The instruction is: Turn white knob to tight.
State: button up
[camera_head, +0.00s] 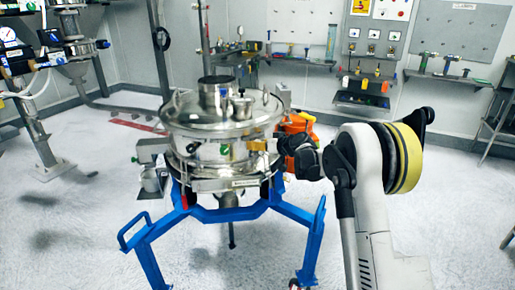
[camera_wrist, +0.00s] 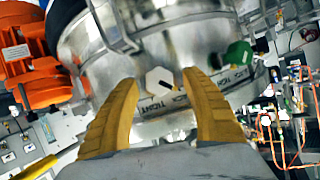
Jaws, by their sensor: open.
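The white knob (camera_wrist: 160,82) is hexagonal with a dark pointer line and sits on the sifter's steel side, in the middle of the wrist view. A label strip (camera_wrist: 155,107) reading "TIGHT" runs beneath it. My gripper (camera_wrist: 163,80) is open, its two yellow fingers on either side of the knob; I cannot tell whether they touch it. In the head view my gripper (camera_head: 286,143) is at the right side of the steel powder sifter (camera_head: 215,118); I cannot make out the white knob there.
A green knob (camera_wrist: 238,54) sits just right of my right finger. An orange motor (camera_wrist: 28,62) is at the left of the wrist view. The sifter's blue stand (camera_head: 230,213) has legs spreading outward. The floor in front is clear.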

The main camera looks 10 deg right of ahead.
jog(key=shift+w+a+f, duration=0.15)
jog(key=shift+w+a, duration=0.05)
jog(key=shift+w, duration=0.15)
jog(key=c, duration=1.2)
